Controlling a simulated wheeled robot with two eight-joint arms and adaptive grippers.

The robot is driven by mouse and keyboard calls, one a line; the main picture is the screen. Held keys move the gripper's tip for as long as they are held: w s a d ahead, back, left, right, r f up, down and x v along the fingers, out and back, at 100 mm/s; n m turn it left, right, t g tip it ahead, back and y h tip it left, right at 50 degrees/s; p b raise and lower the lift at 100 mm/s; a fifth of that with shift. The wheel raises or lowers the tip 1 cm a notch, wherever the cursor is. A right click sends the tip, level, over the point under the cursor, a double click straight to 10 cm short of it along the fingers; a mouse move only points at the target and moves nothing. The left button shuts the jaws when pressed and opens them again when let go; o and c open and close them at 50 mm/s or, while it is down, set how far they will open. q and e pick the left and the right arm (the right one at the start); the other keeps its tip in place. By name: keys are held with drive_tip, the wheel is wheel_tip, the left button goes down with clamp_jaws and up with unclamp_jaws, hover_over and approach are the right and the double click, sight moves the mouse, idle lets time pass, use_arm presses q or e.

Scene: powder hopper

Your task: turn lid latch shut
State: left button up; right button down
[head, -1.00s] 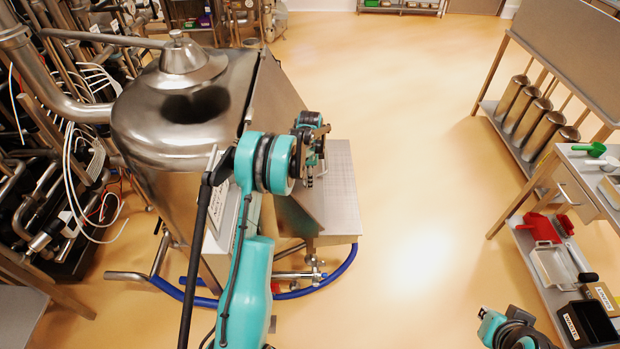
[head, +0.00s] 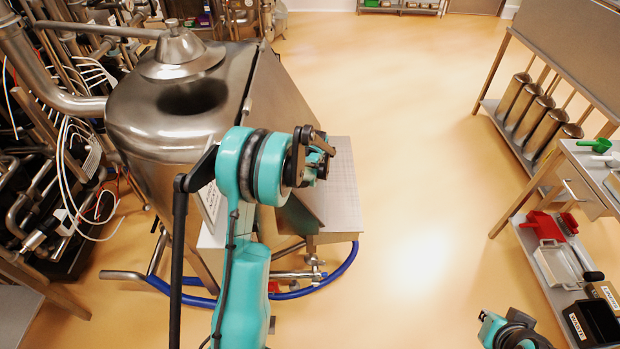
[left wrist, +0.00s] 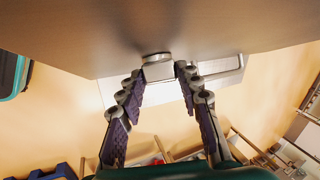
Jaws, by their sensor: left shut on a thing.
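The steel hopper (head: 160,125) stands at left in the head view, with its slanted flat lid panel (head: 290,105) on its right side. In the left wrist view the lid face (left wrist: 100,35) fills the top. The latch, a small metal block (left wrist: 158,71) on a round pivot, sits at the lid's lower edge. My left gripper (left wrist: 158,80) has its two purple-padded fingers on either side of this block, shut on it. In the head view my left gripper (head: 318,155) is beside the lid, its fingertips mostly hidden. My right gripper (head: 515,338) is at the bottom edge, fingers unclear.
A perforated steel platform (head: 340,190) lies below the lid, with a blue hose (head: 335,275) around the base. Pipework crowds the far left. A shelf with scoops and bins (head: 560,250) stands at right. The floor between is clear.

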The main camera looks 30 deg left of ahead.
use_arm(q)
drive_tip(key=n+t+y+b, duration=0.1)
drive_tip(key=n+y+b, duration=0.1)
drive_tip(key=b, duration=0.2)
drive_tip(key=d+f+n+t+y+b, duration=0.1)
drive_tip(key=n+t+y+b, duration=0.1)
drive_tip(key=b, duration=0.3)
drive_tip(key=f+n+t+y+b, duration=0.1)
drive_tip(key=y+b, duration=0.3)
drive_tip(key=shift+s+d+n+t, duration=0.15)
drive_tip(key=shift+s+n+t, duration=0.15)
drive_tip(key=shift+n+t, duration=0.1)
drive_tip(key=shift+n+y+b, duration=0.9)
drive_tip(key=shift+y+b, duration=0.2)
drive_tip(key=shift+b, duration=0.55)
drive_tip(key=shift+r, duration=0.1)
drive_tip(key=o, duration=1.2)
drive_tip(key=shift+c, duration=0.2)
drive_tip(key=v, duration=1.2)
